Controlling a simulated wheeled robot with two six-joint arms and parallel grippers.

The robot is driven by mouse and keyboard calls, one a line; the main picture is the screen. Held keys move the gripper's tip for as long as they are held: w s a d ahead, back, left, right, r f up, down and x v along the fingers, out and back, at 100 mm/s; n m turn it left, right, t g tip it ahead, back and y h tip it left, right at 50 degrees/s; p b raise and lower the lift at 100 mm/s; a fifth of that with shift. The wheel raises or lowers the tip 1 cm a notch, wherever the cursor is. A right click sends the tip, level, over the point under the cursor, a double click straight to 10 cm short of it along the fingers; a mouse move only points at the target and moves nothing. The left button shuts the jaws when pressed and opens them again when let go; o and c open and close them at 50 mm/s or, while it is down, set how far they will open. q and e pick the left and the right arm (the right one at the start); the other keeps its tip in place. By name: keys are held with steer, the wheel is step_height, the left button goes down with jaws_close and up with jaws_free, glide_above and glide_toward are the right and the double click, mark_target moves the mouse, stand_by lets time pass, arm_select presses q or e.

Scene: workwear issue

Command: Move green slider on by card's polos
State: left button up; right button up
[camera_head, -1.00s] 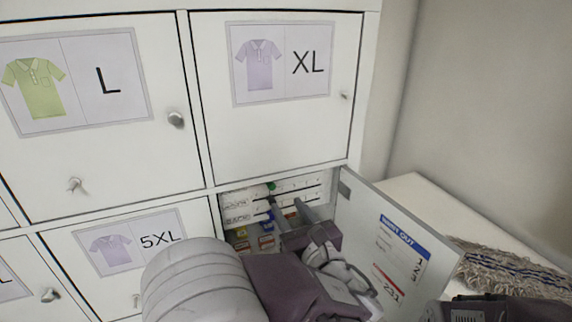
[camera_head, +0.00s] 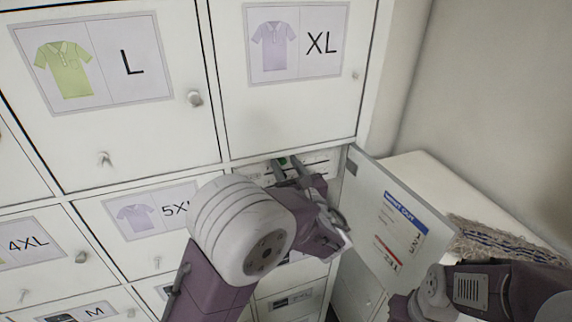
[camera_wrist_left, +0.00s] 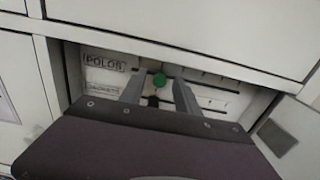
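The green slider (camera_wrist_left: 159,80) is a round green knob on the upper row of a white board inside the open compartment. This row is beside the POLOS label (camera_wrist_left: 104,62). The slider also shows in the head view (camera_head: 282,161). My left gripper (camera_wrist_left: 157,70) reaches into the compartment, its fingers apart with the green knob between them. A narrow gap seems to show at the left finger; whether the right finger touches is unclear. My left gripper also shows in the head view (camera_head: 287,168). My right gripper (camera_head: 408,305) is at the lower right, its fingers hidden.
An open white door (camera_head: 390,215) with a blue-headed card stands right of the compartment. A second row label (camera_wrist_left: 102,88) lies below POLOS. Closed locker doors with shirt pictures surround the opening, including the XL door (camera_head: 290,105). A striped mop head (camera_head: 500,245) lies at right.

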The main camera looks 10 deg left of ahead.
arm_select(q)
steer(key=shift+w, duration=0.15)
steer(key=c, duration=0.5)
jaws_close()
steer(key=shift+a, duration=0.1)
stand_by(0.4)
